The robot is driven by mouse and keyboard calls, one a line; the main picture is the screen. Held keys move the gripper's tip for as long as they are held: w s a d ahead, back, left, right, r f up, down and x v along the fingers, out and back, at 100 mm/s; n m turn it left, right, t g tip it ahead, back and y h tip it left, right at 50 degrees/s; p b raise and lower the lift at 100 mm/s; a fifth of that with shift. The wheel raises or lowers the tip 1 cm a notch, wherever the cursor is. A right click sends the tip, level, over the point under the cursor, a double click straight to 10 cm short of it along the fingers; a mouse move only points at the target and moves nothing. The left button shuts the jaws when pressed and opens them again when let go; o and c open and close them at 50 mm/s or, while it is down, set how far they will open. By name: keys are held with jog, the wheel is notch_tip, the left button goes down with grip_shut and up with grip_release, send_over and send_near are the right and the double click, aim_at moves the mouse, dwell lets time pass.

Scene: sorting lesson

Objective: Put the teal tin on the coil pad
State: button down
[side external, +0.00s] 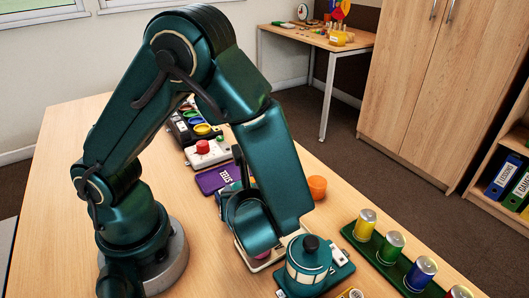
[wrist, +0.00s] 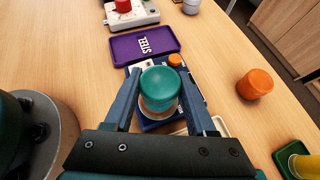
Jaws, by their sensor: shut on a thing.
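The teal tin (wrist: 160,84) has a round teal top and stands between the two blue fingers of my gripper (wrist: 160,80) in the wrist view. The fingers are shut on its sides. Below the tin is a dark blue pad (wrist: 150,125) with a pale patch and a small orange part at its far corner. It appears to be the coil pad, with a pale ring showing just under the tin. I cannot tell whether the tin touches the pad. In the side external view my arm hides the tin and most of the gripper.
A purple tray marked STEEL (wrist: 145,44) lies just beyond the pad. An orange cup (wrist: 255,84) stands to the right. A green tray (side external: 401,275) holds several cans. A white box with a red button (side external: 204,149) stands farther back. Bare table lies left of the pad.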

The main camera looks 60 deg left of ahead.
jog(key=shift+f, duration=0.7)
jog(key=shift+c, duration=1.1)
grip_release()
jog(key=shift+f, duration=0.15)
